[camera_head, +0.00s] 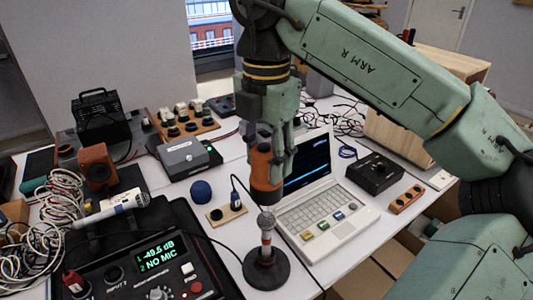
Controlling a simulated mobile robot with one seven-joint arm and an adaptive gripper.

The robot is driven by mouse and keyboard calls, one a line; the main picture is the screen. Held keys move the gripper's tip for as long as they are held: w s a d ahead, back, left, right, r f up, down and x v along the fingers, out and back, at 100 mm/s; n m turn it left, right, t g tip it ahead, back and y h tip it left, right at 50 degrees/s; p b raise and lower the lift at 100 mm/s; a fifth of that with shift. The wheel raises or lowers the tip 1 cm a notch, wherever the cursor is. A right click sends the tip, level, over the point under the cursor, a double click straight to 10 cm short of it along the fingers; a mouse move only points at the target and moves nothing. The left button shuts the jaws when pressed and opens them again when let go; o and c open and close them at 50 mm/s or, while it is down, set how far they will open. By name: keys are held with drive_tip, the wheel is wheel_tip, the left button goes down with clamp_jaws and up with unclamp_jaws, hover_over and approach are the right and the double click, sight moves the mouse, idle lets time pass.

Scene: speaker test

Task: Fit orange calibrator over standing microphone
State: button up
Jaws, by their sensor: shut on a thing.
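The orange calibrator (265,174) is an orange cylinder with a dark lower rim, held roughly upright. My gripper (268,140) is shut on it from above. The standing microphone (266,232) rises upright from a round black base (266,270), with a silver-grey head and a red band. The calibrator is above the microphone's tip, and the two look close together in the picture. I cannot tell from this one view whether they touch or line up in depth.
A black meter case (150,265) reads "-49.5 dB" and "2 NO MIC". An open laptop (325,205) stands right behind the microphone.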

drive_tip(key=shift+f+b, duration=2.8)
drive_tip(key=shift+f, duration=1.15)
drive_tip(key=shift+f+b, duration=0.5)
drive_tip(key=shift+f, duration=0.05)
drive_tip(key=o, duration=1.5)
